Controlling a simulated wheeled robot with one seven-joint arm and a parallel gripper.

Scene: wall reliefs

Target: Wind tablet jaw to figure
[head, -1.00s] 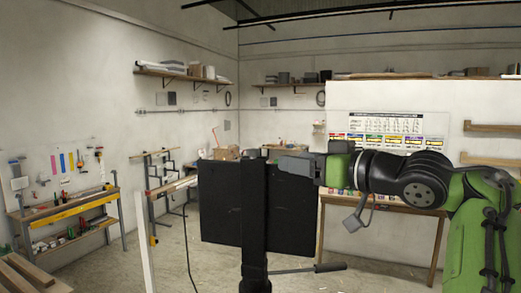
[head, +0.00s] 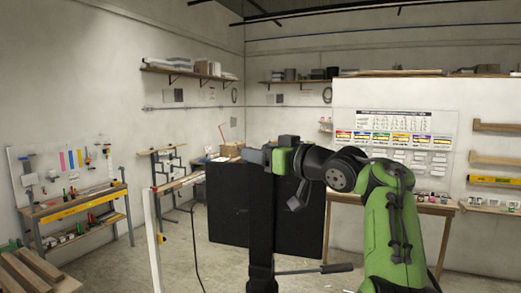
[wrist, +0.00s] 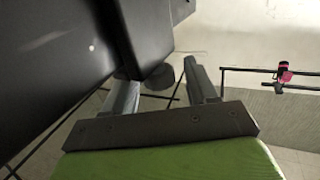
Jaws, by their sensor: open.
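A big black panel (head: 226,205) stands upright on a dark column (head: 261,225) in the head view, with its plain side towards me. A dark crank-like bar (head: 315,270) sticks out to the right low on the column. My gripper (head: 258,154) is at the column's top, by a small dark block (head: 288,141). In the wrist view my gripper (wrist: 163,82) is open, its two grey fingers apart. A dark round knob (wrist: 161,77) shows between or beyond the fingers; I cannot tell which. A black body fills the upper left. No figure or scale is readable.
A workbench (head: 75,208) with tools stands at the left wall. A table (head: 415,205) with small items is at the right under a chart (head: 395,122). A white post (head: 152,240) and a hanging cable (head: 195,240) are left of the panel. Floor shows between.

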